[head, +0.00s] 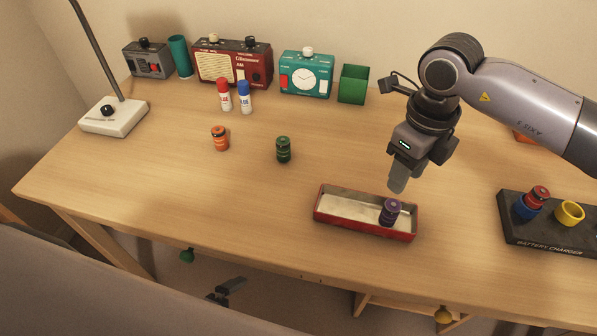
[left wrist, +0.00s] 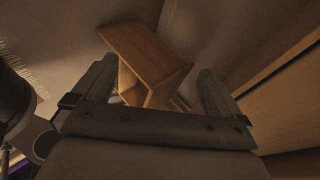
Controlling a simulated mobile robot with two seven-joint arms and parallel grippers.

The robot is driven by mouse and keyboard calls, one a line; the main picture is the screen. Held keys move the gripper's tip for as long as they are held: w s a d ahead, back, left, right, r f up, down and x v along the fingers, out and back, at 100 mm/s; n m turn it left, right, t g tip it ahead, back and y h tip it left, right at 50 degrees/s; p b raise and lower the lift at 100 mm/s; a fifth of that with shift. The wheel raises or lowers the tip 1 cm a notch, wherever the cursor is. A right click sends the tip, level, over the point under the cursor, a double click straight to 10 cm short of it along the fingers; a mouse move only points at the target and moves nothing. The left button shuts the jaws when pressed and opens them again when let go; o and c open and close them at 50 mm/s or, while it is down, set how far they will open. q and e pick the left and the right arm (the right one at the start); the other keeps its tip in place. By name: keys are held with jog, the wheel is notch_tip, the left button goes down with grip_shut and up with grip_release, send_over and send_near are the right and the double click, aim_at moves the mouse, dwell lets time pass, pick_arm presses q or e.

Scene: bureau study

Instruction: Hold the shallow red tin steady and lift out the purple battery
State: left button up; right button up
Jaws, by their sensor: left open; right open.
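The shallow red tin (head: 340,222) lies on the desk near its front edge, right of the middle. The purple battery (head: 391,211) stands upright inside the tin near its right end. My right gripper (head: 397,184) points down just above and behind the tin, close over the battery, apart from both and empty; its two fingers overlap in the head view. My left gripper (head: 232,288) is low beyond the desk's front edge, far from the tin. In the left wrist view its fingers (left wrist: 156,85) are spread with nothing between them.
An orange battery (head: 220,138) and a green battery (head: 283,149) stand left of the tin. A black battery charger (head: 550,235) lies to the right.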

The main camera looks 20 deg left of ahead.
pick_arm(q)
jog(key=d+r+m+h, duration=0.5)
jog(key=d+r+h, duration=0.2)
jog(key=d+r, duration=0.7)
jog(key=s+d+r+g+h, duration=0.4)
jog(key=d+r+h, duration=0.15)
jog(key=r, duration=0.35)
jog(key=w+a+r+t+h, duration=0.1)
jog(key=w+a+r+t, duration=0.35)
jog(key=w+r, duration=0.55)
jog(key=w+a+r+t+h, duration=0.1)
jog(key=w+a+r+t, duration=0.35)
jog(key=w+r, duration=0.55)
jog(key=w+a+r+n+t+y, duration=0.1)
jog(key=a+r+t, duration=0.3)
jog(key=r, duration=0.7)
jog(key=w+a+r+n+t, duration=0.1)
jog(key=a+r+t, duration=0.2)
jog(key=a+r, duration=0.55)
jog(key=m+g+y, duration=1.7)
jog(key=m+g, duration=0.4)
jog(key=m, duration=1.2)
send_over(324, 207)
jog(key=shift+h, duration=0.25)
notch_tip(324, 207, down, 33)
jog(key=shift+r, duration=0.1)
jog(key=shift+f, duration=3.55)
